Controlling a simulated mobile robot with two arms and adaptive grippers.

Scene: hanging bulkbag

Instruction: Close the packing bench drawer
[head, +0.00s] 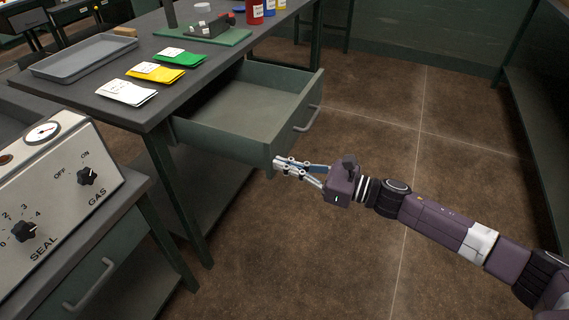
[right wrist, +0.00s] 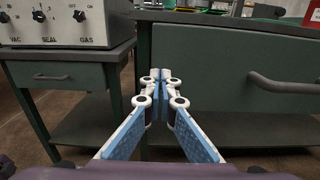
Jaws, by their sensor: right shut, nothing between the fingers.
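The packing bench drawer (head: 245,110) is pulled out from under the bench top and looks empty inside. Its front panel carries a grey bar handle (head: 307,118), which also shows at the right of the right wrist view (right wrist: 285,88). My right gripper (head: 277,162) is shut and empty, its tips close to the near lower corner of the drawer front. In the right wrist view the closed fingertips (right wrist: 160,73) appear in front of the drawer's left edge; whether they touch it I cannot tell. My left gripper is not in view.
The packing bench (head: 60,88) holds a grey tray (head: 85,56), white, yellow and green packets, and bottles at the back. A sealing machine (head: 60,185) stands on a smaller cabinet at the left. Open brown floor (head: 380,120) lies right of the drawer.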

